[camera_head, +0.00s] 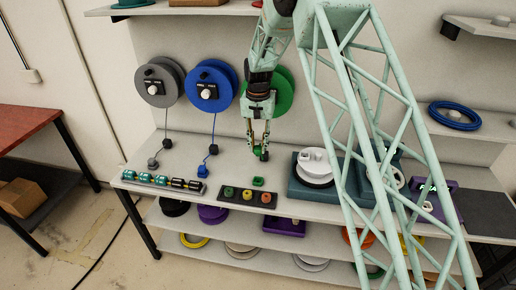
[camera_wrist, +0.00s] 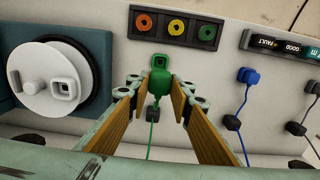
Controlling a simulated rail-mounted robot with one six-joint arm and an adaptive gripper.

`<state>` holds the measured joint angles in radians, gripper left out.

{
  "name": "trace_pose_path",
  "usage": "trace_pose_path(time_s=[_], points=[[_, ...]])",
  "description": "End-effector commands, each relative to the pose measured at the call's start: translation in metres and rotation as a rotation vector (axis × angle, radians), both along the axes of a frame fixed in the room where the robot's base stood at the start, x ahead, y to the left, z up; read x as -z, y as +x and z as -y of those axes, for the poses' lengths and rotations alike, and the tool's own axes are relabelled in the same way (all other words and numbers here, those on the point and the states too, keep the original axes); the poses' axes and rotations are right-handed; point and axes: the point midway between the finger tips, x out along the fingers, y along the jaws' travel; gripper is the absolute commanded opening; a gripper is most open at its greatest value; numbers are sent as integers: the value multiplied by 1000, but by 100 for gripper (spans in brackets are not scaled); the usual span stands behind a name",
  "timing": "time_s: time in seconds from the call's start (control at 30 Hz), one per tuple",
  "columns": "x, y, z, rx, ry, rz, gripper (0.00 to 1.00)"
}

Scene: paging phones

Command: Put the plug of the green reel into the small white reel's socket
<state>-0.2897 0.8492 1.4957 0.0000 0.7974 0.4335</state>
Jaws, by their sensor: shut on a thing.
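The green reel (camera_head: 284,92) hangs on the back wall, partly hidden behind my arm. My gripper (camera_head: 259,148) points down over the middle of the table, its fingers on both sides of the green plug (camera_wrist: 160,82). The plug's green cord runs toward the bottom of the wrist view, past a dark cord weight (camera_wrist: 152,113). The small white reel (camera_head: 315,178) sits on a blue-grey base right of my gripper. Its white square socket (camera_wrist: 65,84) shows in the wrist view, left of the plug and apart from it.
Blue (camera_head: 203,171) and grey (camera_head: 152,163) plugs stand at left beside a labelled row. My lattice frame covers part of the right side.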

Motion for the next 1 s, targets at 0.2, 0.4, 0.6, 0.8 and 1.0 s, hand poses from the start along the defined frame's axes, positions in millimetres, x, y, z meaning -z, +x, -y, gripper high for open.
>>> trace_pose_path(time_s=[0.2, 0.4, 0.6, 0.8, 1.0], points=[[-12, 1, 0, 0, 1, 1, 12], [-22, 1, 0, 0, 1, 2, 12], [-32, 0, 0, 0, 1, 1, 12], [-41, 0, 0, 0, 0, 1, 12], [-50, 1, 0, 0, 1, 1, 12]])
